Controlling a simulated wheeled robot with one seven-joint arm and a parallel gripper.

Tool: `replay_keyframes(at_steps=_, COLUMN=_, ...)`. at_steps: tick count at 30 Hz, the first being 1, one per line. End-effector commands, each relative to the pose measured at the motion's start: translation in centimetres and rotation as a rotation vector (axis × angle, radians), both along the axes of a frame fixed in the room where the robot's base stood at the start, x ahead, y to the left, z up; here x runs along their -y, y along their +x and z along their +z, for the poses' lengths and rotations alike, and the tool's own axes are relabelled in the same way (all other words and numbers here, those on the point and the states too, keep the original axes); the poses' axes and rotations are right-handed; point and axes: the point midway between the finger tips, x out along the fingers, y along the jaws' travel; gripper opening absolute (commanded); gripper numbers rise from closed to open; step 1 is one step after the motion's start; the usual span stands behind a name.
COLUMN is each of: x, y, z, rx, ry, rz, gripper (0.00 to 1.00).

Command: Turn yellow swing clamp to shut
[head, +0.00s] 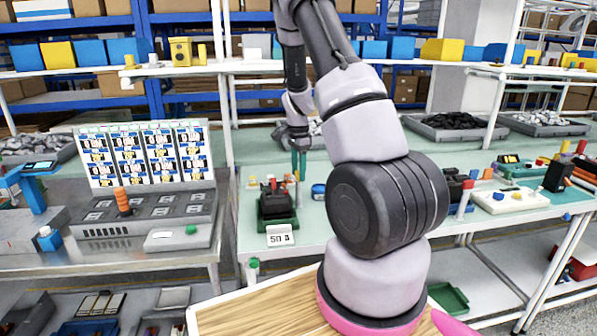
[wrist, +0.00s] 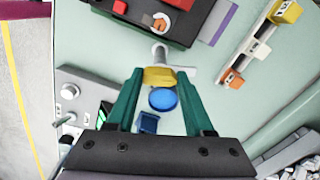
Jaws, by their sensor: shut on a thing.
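The yellow swing clamp (wrist: 159,78) shows in the wrist view as a short yellow piece beside a pale grey T-shaped post (wrist: 160,56). My gripper (wrist: 159,75) has its two green fingers on either side of the yellow piece, shut on it. In the head view my gripper (head: 299,165) points down at the bench behind the black breaker on a green base (head: 276,208). I cannot make out the clamp in the head view.
A blue round piece (wrist: 163,99) and a small blue block (wrist: 147,122) lie between my fingers' bases. A dark unit with an orange knob (wrist: 159,25) is just ahead. A rail with coloured blocks (wrist: 262,40) is at the right. A test panel (head: 145,155) stands left.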

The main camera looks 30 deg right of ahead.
Motion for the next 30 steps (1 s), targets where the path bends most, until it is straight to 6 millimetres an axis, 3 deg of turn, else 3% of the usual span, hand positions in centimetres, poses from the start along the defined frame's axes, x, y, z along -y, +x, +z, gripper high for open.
replay_keyframes(at_steps=30, x=0.01, y=0.05, z=0.08, rx=0.002, ry=0.001, rz=0.954, gripper=0.00)
